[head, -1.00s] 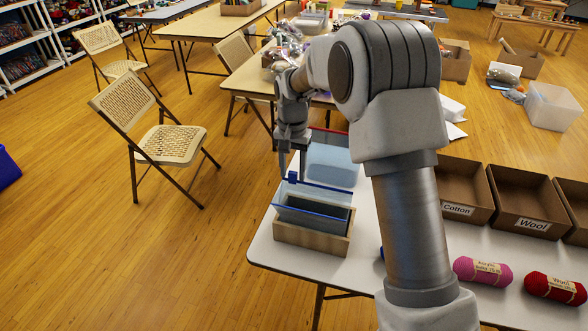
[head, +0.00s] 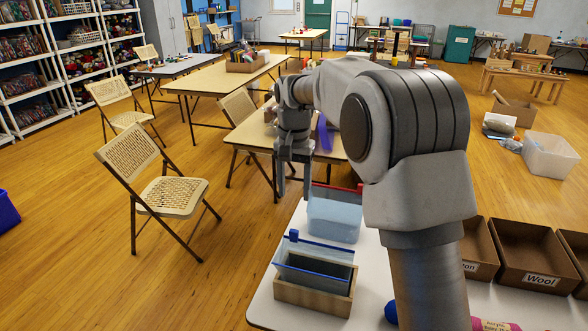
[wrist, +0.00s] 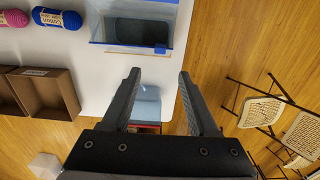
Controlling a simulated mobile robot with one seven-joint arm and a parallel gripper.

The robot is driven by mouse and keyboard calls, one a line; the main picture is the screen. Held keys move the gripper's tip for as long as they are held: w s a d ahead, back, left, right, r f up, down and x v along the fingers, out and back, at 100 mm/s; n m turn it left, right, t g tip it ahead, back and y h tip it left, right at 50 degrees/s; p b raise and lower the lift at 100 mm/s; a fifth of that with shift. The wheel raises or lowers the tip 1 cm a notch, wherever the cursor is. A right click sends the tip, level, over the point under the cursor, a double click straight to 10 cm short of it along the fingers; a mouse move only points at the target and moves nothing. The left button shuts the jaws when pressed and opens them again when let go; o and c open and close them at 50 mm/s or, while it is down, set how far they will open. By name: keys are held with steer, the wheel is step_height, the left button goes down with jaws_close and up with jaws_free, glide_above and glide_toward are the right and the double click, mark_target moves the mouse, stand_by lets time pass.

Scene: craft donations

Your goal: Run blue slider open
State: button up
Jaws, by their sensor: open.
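A clear bag (head: 312,261) with a blue zip strip stands in a wooden holder (head: 312,296) near the table's left edge. Its blue slider (head: 294,235) sits at the left end of the upper strip. A second blue line crosses lower at the front; I cannot tell whether the mouth is parted. In the wrist view the slider (wrist: 160,49) is at the bag's lower right corner, just beyond the fingertips. My gripper (head: 293,190) is open and empty, above the slider and apart from it. The wrist view shows my gripper's fingers (wrist: 158,75) spread with nothing between.
A pale blue bag with a red strip (head: 335,218) stands directly behind the holder. A folding chair (head: 165,195) stands on the floor at the left, with open floor between.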

steer(key=shift+r, duration=2.4)
steer(key=s+d+r+n+t, duration=0.1)
steer(key=s+d+r, duration=0.3)
steer(key=s, duration=0.3)
steer(key=s+d+r+n+t, duration=0.1)
steer(key=s+d+r+t, duration=0.1)
steer(key=s+d+r, duration=0.35)
steer(key=s+d+f+t, duration=0.1)
steer(key=s+d+f, duration=0.1)
steer(key=s, duration=0.7)
steer(key=s+d+f+n+t, duration=0.1)
steer(key=s+f, duration=0.3)
steer(key=s, duration=0.5)
steer(key=shift+s+d+f+n+t, duration=0.25)
steer(key=shift+d+f+n+t, duration=0.05)
steer(key=shift+d+f, duration=0.15)
steer(key=shift+c, duration=0.2)
